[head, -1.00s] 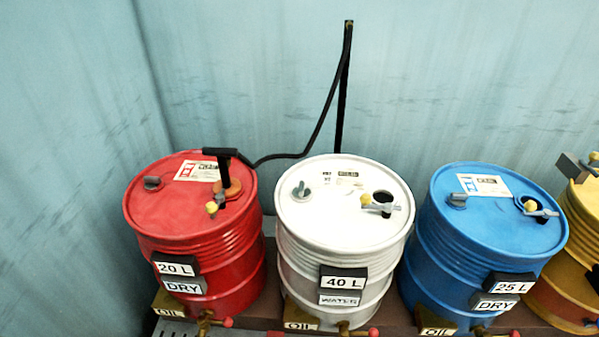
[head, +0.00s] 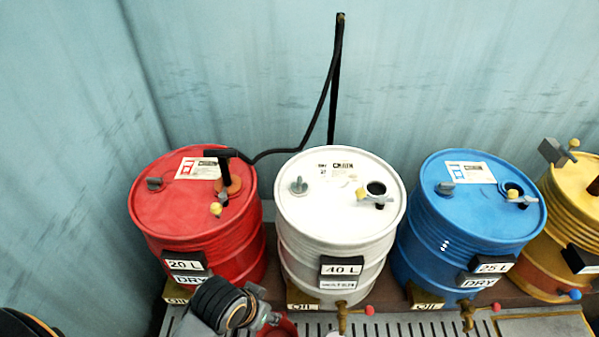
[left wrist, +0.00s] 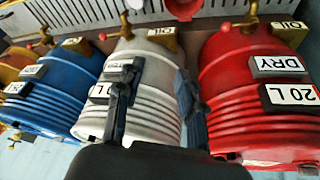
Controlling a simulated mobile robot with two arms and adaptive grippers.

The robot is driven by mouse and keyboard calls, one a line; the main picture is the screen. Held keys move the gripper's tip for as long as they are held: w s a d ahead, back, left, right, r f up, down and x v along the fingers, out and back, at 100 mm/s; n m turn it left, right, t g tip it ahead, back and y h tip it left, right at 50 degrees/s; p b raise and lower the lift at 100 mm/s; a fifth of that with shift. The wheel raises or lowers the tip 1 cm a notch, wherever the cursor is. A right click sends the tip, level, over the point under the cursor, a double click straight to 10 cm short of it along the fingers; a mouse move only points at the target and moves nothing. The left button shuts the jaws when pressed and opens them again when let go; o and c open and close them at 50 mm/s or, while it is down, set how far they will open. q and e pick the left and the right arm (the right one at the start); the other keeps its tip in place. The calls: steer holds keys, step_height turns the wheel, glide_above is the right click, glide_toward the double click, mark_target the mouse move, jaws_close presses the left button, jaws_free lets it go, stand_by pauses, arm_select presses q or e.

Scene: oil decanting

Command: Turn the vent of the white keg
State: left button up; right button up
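The white keg (head: 330,225) stands upright in the middle of the row in the head view. A grey knob (head: 298,186), which looks like its vent, is on the left of its lid. A dark opening (head: 376,189) with a yellow-tipped fitting is on the right of the lid. In the left wrist view, the white keg (left wrist: 155,85) is behind my left gripper (left wrist: 156,80), whose two dark fingers are apart with nothing between them. The keg's lid is hidden there. Part of my left arm is low in the head view, below the red keg. My right gripper is not seen.
A red keg (head: 205,205) stands left, a blue keg (head: 465,225) and a yellow keg (head: 575,235) right. Taps and a slotted tray (head: 400,328) lie in front. A red cup (head: 284,327) is near the tray.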

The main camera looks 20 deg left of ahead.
arm_select(q)
steer(key=w+d+r, duration=0.3)
steer(key=w+d, duration=0.2)
steer(key=w, duration=0.4)
steer(key=n+y, duration=0.3)
steer(key=n, duration=0.2)
glide_toward(300, 178)
steer(key=p+x, duration=0.1)
steer(key=x, duration=0.7)
steer(key=shift+s+p, duration=0.1)
steer(key=shift+p, duration=0.25)
steer(key=shift+w+a+f, duration=0.15)
steer(key=shift+w+f, duration=0.05)
steer(key=shift+f, duration=0.25)
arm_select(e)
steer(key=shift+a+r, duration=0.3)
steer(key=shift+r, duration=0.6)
arm_select(q)
jaws_close()
